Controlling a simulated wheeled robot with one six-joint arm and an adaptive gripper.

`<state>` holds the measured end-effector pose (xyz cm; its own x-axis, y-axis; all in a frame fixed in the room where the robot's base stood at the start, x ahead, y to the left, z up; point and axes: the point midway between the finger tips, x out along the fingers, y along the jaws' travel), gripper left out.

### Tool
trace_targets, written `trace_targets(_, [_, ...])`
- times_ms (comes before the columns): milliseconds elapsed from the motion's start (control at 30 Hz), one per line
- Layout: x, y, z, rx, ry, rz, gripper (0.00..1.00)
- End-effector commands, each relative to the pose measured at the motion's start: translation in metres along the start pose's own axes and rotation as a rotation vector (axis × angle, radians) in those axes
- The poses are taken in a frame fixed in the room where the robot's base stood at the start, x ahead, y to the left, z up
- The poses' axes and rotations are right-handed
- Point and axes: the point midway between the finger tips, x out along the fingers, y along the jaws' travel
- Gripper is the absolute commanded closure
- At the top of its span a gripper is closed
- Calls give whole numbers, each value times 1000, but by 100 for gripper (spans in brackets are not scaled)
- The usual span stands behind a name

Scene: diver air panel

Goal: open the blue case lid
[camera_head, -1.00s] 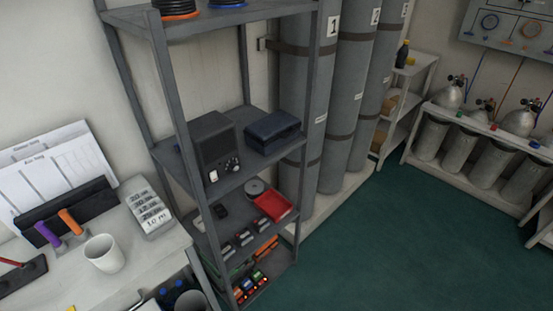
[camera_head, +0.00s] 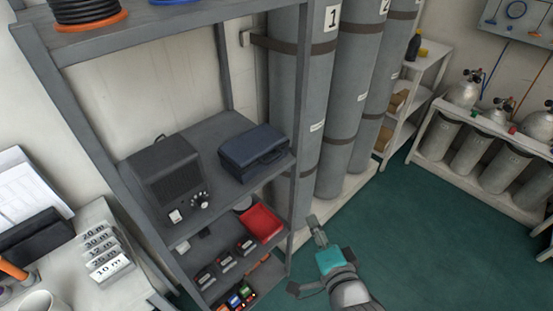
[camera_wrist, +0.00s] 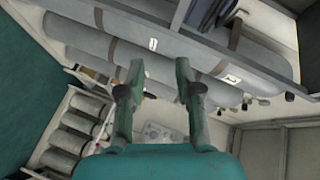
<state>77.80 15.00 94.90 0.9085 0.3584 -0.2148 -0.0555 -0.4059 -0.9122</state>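The blue case (camera_head: 254,150) sits on the upper-middle shelf of the grey rack in the head view, right of a black radio-like box. Its lid looks closed, and a handle shows on its front side. My gripper (camera_head: 314,226) is at the lower middle of the head view, in front of the rack, lower in the picture than the case and apart from it. In the wrist view my gripper (camera_wrist: 154,68) has its two fingers spread apart with nothing between them.
The black box (camera_head: 163,176) stands close left of the case. The rack's front right post (camera_head: 303,130) rises beside the case. Tall grey cylinders (camera_head: 345,100) stand behind on the right. A red tray (camera_head: 262,223) is on the shelf below. The green floor (camera_head: 400,240) is clear.

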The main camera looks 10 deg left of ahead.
Motion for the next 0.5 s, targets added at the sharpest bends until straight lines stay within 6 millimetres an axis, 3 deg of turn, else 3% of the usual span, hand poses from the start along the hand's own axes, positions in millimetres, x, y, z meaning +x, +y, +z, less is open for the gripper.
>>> trace_targets(33, [13, -21, -1, 36, -16, -19, 66])
trace_targets(200, [40, -70, 0, 155, -73, -40, 66])
trace_targets(333, [51, -96, 2, 214, -102, -46, 66])
trace_targets(500, [58, -110, 3, 248, -120, -46, 66])
